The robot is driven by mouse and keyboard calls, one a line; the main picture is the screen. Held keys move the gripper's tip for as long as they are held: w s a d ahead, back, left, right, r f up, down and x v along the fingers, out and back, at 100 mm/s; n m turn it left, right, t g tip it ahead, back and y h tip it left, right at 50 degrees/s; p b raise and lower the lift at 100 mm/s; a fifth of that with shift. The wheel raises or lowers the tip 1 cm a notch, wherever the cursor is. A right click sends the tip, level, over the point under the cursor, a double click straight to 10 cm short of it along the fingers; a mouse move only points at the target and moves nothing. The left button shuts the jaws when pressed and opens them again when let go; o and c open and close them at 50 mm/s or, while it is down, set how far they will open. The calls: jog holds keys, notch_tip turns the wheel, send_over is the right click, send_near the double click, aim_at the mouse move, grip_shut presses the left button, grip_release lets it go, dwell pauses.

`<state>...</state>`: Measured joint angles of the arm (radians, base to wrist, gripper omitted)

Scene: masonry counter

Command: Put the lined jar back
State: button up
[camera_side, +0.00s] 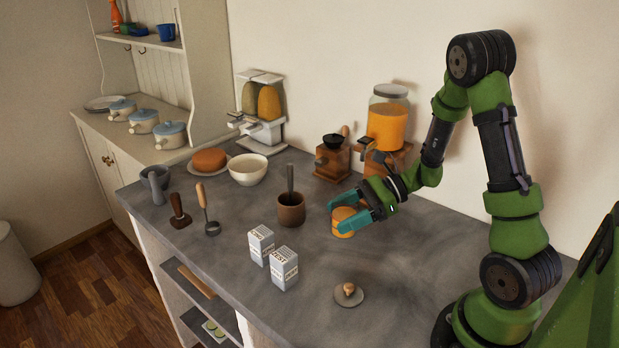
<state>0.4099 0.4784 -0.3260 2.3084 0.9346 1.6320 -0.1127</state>
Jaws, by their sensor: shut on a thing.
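My gripper (337,214) reaches in from the right, low over the middle of the grey counter. Its teal fingers are shut on a small round orange-yellow jar (344,233), one finger on each side. The fingers cover much of the jar, so any lines on it are hard to make out. The jar looks upright, at or just above the counter top; I cannot tell whether it touches.
A wooden grinder (333,160) and a large glass jar of orange contents (387,118) stand behind. Counter between carton and plate is clear.

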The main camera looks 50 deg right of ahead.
jog(key=shift+w+a+r+n+g+y, duration=0.2)
jog(key=shift+w+a+n+g, duration=0.1)
jog(key=shift+a, duration=0.15)
jog(key=shift+w+a+r+n+g+y, duration=0.2)
jog(key=shift+w+a+n, duration=0.1)
jog(key=shift+a, duration=0.15)
jog(key=shift+f, duration=3.95)
jog(key=shift+f, duration=0.1)
jog(key=o, duration=1.7)
jog(key=shift+f, duration=0.1)
